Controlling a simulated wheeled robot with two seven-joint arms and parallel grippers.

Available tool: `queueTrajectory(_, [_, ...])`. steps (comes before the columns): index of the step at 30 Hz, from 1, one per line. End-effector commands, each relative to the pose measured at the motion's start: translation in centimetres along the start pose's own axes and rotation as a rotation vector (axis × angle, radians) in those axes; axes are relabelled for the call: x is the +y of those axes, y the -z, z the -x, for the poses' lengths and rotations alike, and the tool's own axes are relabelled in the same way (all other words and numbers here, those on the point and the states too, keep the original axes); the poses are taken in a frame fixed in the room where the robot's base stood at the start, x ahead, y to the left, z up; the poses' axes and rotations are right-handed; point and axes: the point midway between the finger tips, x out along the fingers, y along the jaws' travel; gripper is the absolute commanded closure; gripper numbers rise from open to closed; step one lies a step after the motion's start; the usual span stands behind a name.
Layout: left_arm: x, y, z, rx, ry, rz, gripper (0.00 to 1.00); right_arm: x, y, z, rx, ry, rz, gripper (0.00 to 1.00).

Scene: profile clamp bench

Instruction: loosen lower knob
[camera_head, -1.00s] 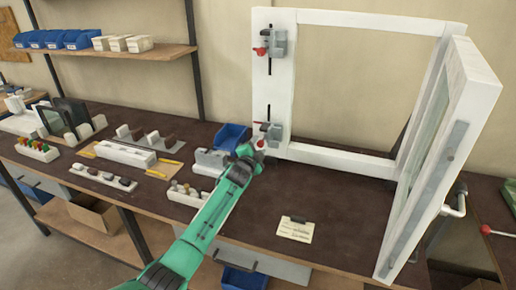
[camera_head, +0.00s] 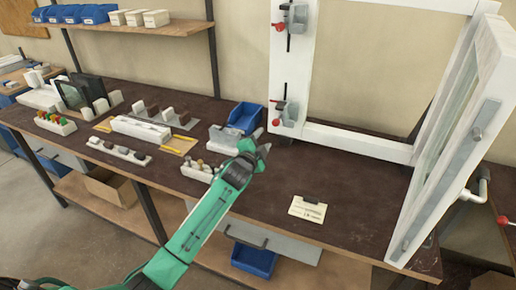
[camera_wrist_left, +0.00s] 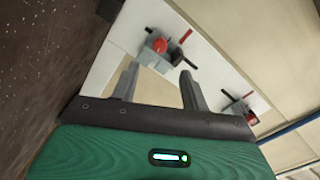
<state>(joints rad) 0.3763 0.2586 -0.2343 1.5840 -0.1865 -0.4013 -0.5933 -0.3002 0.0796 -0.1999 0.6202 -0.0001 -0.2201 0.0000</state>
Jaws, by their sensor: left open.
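The white profile frame (camera_head: 283,70) stands upright on the bench and carries two grey clamps on its left post. The lower clamp (camera_head: 290,114) has a round red knob (camera_head: 277,122) low on its left side. The upper clamp (camera_head: 297,18) has a red knob (camera_head: 279,27) too. My left gripper (camera_head: 263,143) is open and empty, just below and left of the lower knob, apart from it. In the left wrist view the open fingers (camera_wrist_left: 160,70) point at the lower clamp, with its red knob (camera_wrist_left: 160,46) beyond the gap between them. My right gripper is out of view.
A blue bin (camera_head: 245,116) stands just behind my left gripper. Small parts and holders (camera_head: 140,130) fill the bench to the left. A card (camera_head: 308,209) lies on clear bench in front. A hinged white panel (camera_head: 455,150) juts forward at the right.

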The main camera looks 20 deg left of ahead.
Motion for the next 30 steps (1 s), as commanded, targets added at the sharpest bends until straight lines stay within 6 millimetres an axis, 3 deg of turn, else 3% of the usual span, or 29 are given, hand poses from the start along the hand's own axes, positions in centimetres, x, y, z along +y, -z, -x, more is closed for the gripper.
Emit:
queueTrajectory(3, [0.1, -0.1, 1.7, 0.001, 0.0, 0.0, 0.54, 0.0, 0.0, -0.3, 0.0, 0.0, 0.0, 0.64])
queueTrajectory(9, [0.0, 0.0, 3.2, -0.001, 0.0, 0.0, 0.54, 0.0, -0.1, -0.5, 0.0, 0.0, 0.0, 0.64])
queueTrajectory(30, [0.0, 0.0, 3.4, 0.0, -0.001, 0.0, 0.54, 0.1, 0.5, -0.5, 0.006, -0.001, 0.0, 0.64])
